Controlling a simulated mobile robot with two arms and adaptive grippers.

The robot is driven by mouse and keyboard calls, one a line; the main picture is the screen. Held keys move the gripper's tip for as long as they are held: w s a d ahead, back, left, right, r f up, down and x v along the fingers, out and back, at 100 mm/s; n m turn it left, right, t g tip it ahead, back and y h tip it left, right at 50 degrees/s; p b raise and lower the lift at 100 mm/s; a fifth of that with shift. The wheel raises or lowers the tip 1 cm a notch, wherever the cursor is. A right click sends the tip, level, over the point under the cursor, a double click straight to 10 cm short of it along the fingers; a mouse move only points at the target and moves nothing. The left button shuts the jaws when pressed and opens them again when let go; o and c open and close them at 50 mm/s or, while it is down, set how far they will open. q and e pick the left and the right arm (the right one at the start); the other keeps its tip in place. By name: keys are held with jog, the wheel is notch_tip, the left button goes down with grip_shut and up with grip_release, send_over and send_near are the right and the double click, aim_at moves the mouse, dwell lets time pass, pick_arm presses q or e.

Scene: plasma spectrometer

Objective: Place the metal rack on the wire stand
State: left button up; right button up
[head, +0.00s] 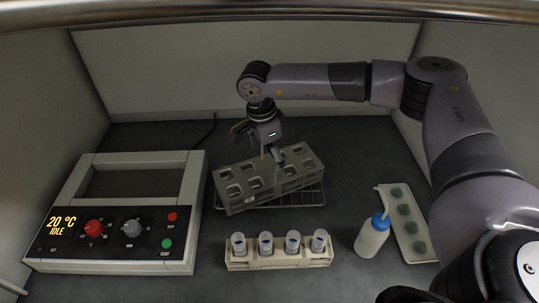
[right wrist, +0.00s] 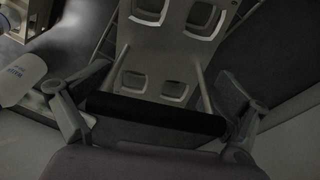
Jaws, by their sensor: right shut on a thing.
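The metal rack (head: 237,202) is a grey tray with rows of square holes. In the head view it lies over the wire stand (head: 313,197), turned at an angle to it, its right end further back. Wire shows beyond the rack's front and right sides. I cannot tell whether the rack touches the stand. My right gripper (head: 274,156) comes down from above onto the rack's middle and is shut on it. In the right wrist view the rack (right wrist: 152,55) fills the upper middle, between the two fingers (right wrist: 155,115). My left gripper is not in view.
A heater unit (head: 187,200) reading 20 °C IDLE stands at the left. A beige holder with several capped vials (head: 279,262) is in front of the stand. A wash bottle (head: 372,238) and a white tray of green items (head: 424,251) are at the right. Walls enclose the back and sides.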

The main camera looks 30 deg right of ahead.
aim_at(264, 171)
jog(key=shift+f, duration=0.1)
jog(key=o, duration=1.6)
jog(key=shift+o, duration=0.2)
notch_tip(264, 171, up, 12)
jog(key=a, duration=0.1)
jog(key=shift+a, duration=0.2)
